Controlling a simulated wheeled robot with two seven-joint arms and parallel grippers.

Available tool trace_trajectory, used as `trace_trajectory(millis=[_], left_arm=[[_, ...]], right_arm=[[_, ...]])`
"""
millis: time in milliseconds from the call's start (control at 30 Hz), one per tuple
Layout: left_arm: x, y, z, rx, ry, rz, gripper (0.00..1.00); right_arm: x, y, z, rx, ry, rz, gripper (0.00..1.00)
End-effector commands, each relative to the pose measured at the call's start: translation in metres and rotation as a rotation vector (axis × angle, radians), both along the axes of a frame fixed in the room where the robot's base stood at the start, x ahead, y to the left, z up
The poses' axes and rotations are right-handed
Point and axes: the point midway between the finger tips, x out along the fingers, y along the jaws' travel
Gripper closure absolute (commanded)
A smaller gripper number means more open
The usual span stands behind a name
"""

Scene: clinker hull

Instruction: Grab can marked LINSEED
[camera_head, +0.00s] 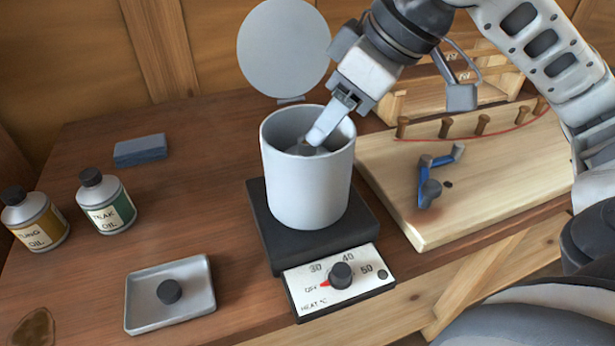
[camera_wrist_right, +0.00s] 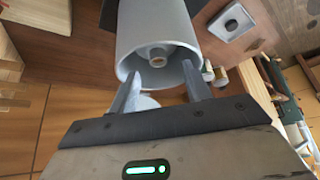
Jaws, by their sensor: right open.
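No LINSEED label is readable in either view. A grey pot (camera_head: 305,185) stands open on a heater plate. Inside it is a small capped object, seen in the right wrist view (camera_wrist_right: 157,56); its marking is hidden. My right gripper (camera_head: 318,138) is open, pointing down at the pot's mouth, its fingers reaching inside the rim in the head view. Two cans stand at the left: one reads TUNG OIL (camera_head: 39,224), the other TEAK OIL (camera_head: 106,207). My left gripper is not in view.
The heater (camera_head: 337,283) has a dial and sits under the pot, with a raised round lid (camera_head: 284,47) behind. A metal tray (camera_head: 140,311) holds a dark knob-like piece. A blue block (camera_head: 140,150) lies at back left. A pegged wooden board (camera_head: 480,190) is at right.

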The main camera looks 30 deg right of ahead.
Motion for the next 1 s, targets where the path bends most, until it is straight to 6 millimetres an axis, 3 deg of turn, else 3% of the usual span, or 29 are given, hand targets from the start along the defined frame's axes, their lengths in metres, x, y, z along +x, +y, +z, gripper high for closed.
trace_trajectory(millis=[333,667,833,1000], left_arm=[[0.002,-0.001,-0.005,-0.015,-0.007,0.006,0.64],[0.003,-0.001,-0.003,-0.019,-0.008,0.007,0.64],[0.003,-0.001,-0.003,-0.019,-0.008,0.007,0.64],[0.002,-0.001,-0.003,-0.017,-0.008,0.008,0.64]], right_arm=[[0.022,0.01,-0.039,0.002,0.004,0.001,0.52],[0.025,0.011,-0.044,0.0,0.001,0.0,0.52],[0.025,0.011,-0.044,0.0,0.002,0.0,0.99],[0.025,0.011,-0.044,0.0,0.001,0.0,1.0]])
